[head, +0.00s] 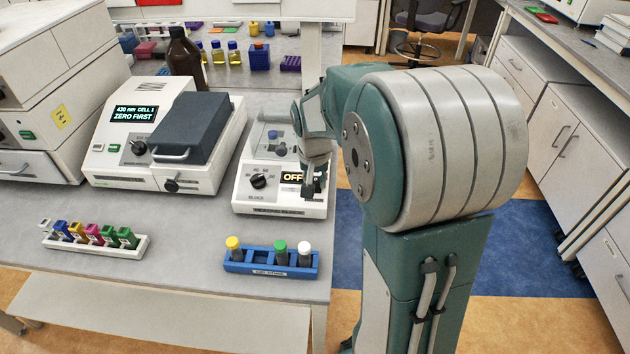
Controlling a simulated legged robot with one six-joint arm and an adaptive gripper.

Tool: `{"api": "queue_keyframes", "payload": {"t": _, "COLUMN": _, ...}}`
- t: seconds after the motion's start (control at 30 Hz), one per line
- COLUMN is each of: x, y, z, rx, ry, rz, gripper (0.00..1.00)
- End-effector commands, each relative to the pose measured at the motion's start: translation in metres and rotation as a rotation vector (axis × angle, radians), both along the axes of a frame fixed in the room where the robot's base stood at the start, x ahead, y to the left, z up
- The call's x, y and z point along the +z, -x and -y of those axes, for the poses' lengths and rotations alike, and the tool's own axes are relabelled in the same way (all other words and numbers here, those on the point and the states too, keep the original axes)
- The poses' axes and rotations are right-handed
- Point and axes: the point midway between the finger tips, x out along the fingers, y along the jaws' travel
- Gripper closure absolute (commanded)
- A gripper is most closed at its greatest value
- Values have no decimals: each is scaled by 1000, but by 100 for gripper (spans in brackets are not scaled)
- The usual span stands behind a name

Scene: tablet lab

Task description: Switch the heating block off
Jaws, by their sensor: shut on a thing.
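The heating block (240,200) is a white instrument at the right end of the bench. It has a black dial (258,181) on its sloped front, a lit display (291,177) that reads OFF, and a clear cover over its top. My gripper (312,190) points down at the right end of the front panel, just right of the display. Its fingers are shut on a small control there, likely the switch. The fingers hide that control, so its position does not show.
A photometer (115,170) reading "430 nm CELL 1 ZERO FIRST" stands to the left. A blue rack (240,267) with capped vials and a white rack (65,245) of coloured cuvettes lie in front. A brown bottle (184,55) stands behind. Bare bench separates the racks.

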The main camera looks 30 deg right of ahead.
Motion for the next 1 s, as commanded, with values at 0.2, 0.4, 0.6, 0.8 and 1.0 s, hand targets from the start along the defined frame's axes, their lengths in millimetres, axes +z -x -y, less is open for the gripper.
{"api": "queue_keyframes", "payload": {"t": 0.2, "x": -3, "y": 3, "z": -2, "rx": 1, "ry": -21, "rz": -33, "gripper": 100}}
{"api": "queue_keyframes", "payload": {"t": 0.4, "x": -3, "y": 3, "z": -2, "rx": 1, "ry": -20, "rz": -33, "gripper": 60}}
{"api": "queue_keyframes", "payload": {"t": 0.6, "x": -2, "y": 2, "z": -1, "rx": 1, "ry": -18, "rz": -28, "gripper": 34}}
{"api": "queue_keyframes", "payload": {"t": 0.8, "x": -1, "y": 1, "z": 0, "rx": 1, "ry": -17, "rz": -25, "gripper": 34}}
{"api": "queue_keyframes", "payload": {"t": 1.0, "x": 16, "y": 2, "z": -2, "rx": 1, "ry": -15, "rz": -21, "gripper": 34}}
